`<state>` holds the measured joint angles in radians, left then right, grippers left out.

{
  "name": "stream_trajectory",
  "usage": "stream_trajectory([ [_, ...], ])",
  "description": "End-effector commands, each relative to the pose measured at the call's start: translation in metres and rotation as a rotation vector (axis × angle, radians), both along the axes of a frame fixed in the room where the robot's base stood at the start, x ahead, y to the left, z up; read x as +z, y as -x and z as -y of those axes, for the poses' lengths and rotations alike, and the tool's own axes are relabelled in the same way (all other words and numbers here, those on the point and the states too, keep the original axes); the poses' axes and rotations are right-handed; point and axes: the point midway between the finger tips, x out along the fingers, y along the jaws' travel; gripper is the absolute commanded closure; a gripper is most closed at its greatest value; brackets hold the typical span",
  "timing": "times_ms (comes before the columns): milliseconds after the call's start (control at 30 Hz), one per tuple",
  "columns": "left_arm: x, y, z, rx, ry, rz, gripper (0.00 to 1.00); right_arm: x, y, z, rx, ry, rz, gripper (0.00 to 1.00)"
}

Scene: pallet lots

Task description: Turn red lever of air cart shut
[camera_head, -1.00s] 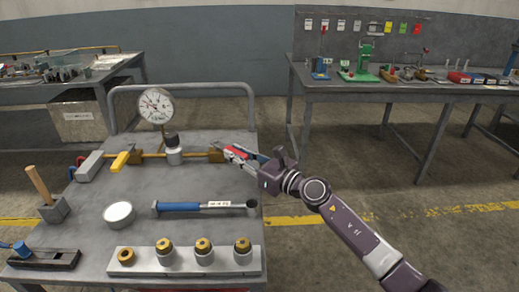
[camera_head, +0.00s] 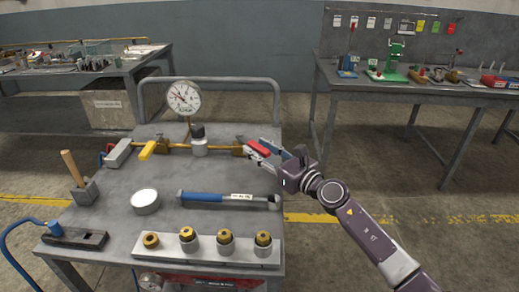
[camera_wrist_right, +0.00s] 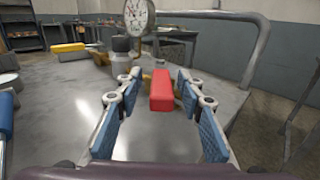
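The air cart (camera_head: 165,220) stands in front of me with a brass pipe running across its top. The red lever (camera_head: 258,147) is at the pipe's right end, by a brass valve (camera_head: 238,150). My right gripper (camera_head: 268,150) reaches in from the right at this lever. In the right wrist view the red lever (camera_wrist_right: 161,92) lies between the blue-padded fingers of the gripper (camera_wrist_right: 160,80). The fingers are open, with a gap on each side of the lever. The valve under the lever is mostly hidden there. My left gripper is not in view.
A pressure gauge (camera_head: 184,97) and a yellow lever (camera_head: 150,150) sit along the pipe. A blue-handled wrench (camera_head: 205,197), round tin (camera_head: 145,201), mallet (camera_head: 72,170) and fitting rack (camera_head: 205,250) occupy the front. A rail (camera_head: 225,82) borders the back. Benches stand behind.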

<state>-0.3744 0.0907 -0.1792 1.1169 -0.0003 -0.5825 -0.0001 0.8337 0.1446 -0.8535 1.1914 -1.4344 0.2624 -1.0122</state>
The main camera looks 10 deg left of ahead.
Motion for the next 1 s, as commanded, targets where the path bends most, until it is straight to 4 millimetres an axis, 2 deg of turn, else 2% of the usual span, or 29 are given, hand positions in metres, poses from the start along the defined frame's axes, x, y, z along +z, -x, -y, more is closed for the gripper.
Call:
stream_trajectory([
  [233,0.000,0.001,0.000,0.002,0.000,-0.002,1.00,-0.001,0.000,0.002,-0.002,0.001,0.000,0.65],
  [367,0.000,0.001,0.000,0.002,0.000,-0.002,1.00,-0.001,0.005,0.011,-0.003,0.005,0.003,0.65],
  [800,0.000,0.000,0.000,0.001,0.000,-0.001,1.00,-0.002,0.055,0.074,-0.001,0.004,0.000,0.65],
  [1000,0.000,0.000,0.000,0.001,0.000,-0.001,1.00,-0.001,0.069,0.092,0.000,0.000,-0.001,0.65],
])
